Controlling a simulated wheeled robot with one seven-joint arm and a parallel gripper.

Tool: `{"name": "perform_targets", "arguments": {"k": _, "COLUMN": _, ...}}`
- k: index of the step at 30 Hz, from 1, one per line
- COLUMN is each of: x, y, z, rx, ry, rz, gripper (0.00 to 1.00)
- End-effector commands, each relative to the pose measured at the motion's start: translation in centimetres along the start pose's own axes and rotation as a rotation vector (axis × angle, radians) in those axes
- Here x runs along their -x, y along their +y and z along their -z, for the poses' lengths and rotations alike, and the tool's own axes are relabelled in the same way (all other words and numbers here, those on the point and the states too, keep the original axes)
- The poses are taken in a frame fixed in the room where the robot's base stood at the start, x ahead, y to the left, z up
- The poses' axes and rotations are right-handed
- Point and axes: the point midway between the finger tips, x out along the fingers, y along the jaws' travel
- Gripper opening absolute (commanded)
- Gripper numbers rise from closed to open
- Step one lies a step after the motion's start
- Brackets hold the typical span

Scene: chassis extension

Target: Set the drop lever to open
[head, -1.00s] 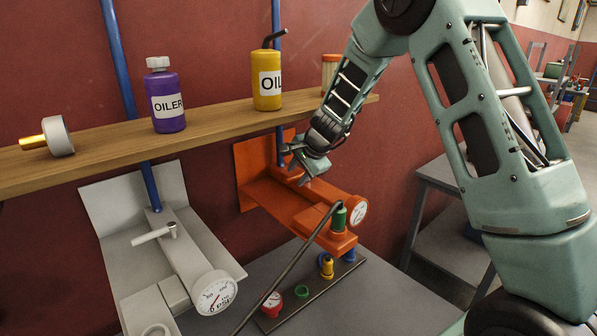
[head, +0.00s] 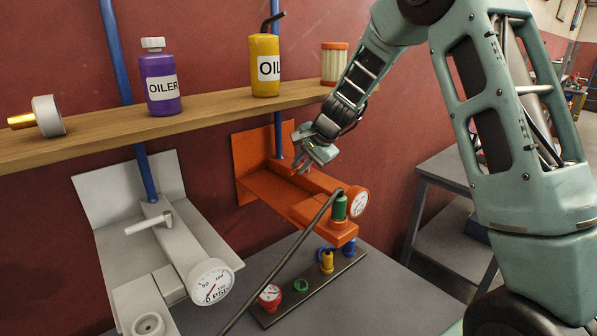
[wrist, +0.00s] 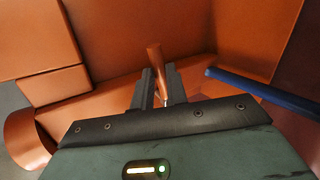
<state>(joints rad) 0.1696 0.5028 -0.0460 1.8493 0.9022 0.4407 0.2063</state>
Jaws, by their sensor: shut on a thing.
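An orange wall unit (head: 312,208) with a round gauge (head: 361,203) sits below the shelf. My gripper (head: 301,167) is over its upper part, just in front of the blue pipe. In the wrist view, an orange lever (wrist: 154,57) stands up between the two dark fingers of my gripper (wrist: 158,84), which are shut on it. In the head view the lever is mostly hidden by the gripper. A second, pale grey unit of the same kind at the left has its own grey lever (head: 149,222) and gauge (head: 211,283).
A wooden shelf (head: 210,109) above holds a purple oiler bottle (head: 160,80), a yellow oil can (head: 264,68) and a striped canister (head: 334,64). A dark hose runs from a green fitting (head: 340,207) on the orange unit. Blue pipes pass close behind.

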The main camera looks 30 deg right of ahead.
Motion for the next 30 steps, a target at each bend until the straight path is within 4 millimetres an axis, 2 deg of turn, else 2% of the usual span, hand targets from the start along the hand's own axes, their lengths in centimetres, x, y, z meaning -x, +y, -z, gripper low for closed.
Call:
{"name": "perform_targets", "arguments": {"k": 1, "x": -0.4, "y": 0.6, "z": 0.3, "rx": 0.029, "ry": -0.018, "rz": 0.004, "gripper": 0.0}}
{"name": "perform_targets", "arguments": {"k": 15, "x": 1.0, "y": 1.8, "z": 1.3, "rx": 0.345, "ry": -0.229, "rz": 0.001, "gripper": 0.0}}
{"name": "perform_targets", "arguments": {"k": 30, "x": 1.5, "y": 2.2, "z": 1.8, "rx": 0.486, "ry": -0.325, "rz": 0.0, "gripper": 0.0}}
